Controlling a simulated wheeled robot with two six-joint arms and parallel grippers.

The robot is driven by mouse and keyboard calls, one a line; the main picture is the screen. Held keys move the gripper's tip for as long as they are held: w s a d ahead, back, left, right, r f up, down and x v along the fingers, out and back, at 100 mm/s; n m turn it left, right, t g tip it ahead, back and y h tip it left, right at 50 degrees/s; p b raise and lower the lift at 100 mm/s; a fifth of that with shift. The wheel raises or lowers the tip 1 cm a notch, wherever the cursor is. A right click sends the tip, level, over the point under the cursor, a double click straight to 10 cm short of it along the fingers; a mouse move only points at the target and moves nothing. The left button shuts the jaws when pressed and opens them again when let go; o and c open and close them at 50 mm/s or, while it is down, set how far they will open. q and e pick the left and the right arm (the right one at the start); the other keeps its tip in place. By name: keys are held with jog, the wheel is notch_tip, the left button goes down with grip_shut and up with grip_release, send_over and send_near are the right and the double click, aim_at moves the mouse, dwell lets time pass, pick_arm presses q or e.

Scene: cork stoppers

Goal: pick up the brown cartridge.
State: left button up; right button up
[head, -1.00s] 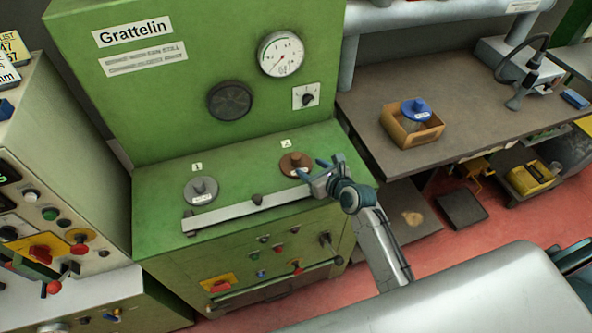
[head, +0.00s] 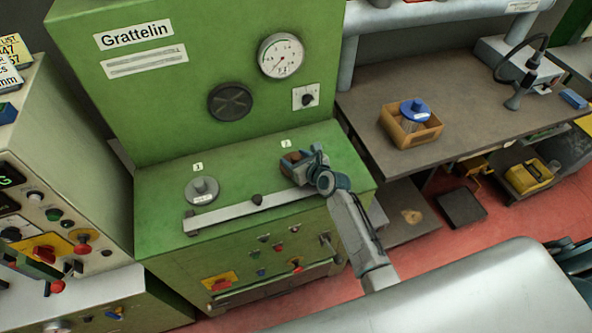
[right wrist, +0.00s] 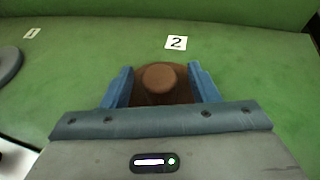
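The brown cartridge (right wrist: 160,78) has a round knob on a wider brown base and sits at the place marked 2 on the green machine's top. In the head view only a bit of the brown cartridge (head: 291,157) shows, as my right gripper hides most of it. My right gripper (right wrist: 162,86) is around the cartridge, with one blue finger on each side. A gap shows between each finger and the knob, so it looks open. In the head view my right gripper (head: 298,162) is low over the machine top.
A grey cartridge (head: 202,190) sits at place 1, left on the green machine (head: 165,236). A pale bar (head: 225,211) with a dark knob runs along the front. The machine's upright panel stands behind. A wooden box (head: 401,131) with a blue-topped cartridge (head: 415,110) is on the right bench.

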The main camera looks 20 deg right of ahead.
grip_shut()
jog(key=shift+r, duration=0.15)
